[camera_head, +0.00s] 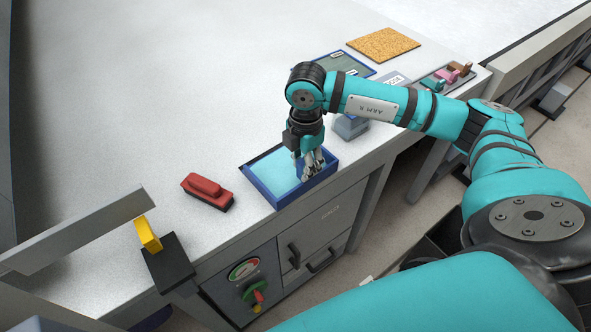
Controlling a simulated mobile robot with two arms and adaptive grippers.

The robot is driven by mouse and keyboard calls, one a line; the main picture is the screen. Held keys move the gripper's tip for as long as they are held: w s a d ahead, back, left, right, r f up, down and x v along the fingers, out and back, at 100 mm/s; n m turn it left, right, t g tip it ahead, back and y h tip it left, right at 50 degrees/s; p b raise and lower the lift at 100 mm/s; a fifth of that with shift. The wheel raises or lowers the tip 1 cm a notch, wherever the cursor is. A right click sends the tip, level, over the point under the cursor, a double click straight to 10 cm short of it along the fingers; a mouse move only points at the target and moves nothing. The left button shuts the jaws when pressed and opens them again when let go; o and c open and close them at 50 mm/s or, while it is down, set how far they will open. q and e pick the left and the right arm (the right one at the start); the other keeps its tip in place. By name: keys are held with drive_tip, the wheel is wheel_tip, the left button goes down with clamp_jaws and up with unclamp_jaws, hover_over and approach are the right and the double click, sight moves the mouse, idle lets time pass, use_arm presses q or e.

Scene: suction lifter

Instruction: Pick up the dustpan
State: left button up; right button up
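No object shows plainly as a dustpan. A shallow blue tray (265,190) with a light-blue inside lies at the front edge of the white worktop; I cannot tell whether it is the dustpan. My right gripper (312,167) points down over the right part of this tray, its grey fingers low and close to the tray's right wall. The fingers hide part of the tray, and I cannot tell whether they touch or hold anything. A red brush-like block (207,190) with a raised handle lies left of the tray. My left gripper is not in view.
A blue-grey block (350,127) stands right of the gripper, partly behind my arm. A cork board (384,44) and small coloured blocks (450,76) lie farther back. A grey beam with a yellow piece (147,234) crosses the lower left. The worktop's left-centre is clear.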

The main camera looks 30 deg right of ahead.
clamp_jaws()
drive_tip(key=shift+r, duration=0.2)
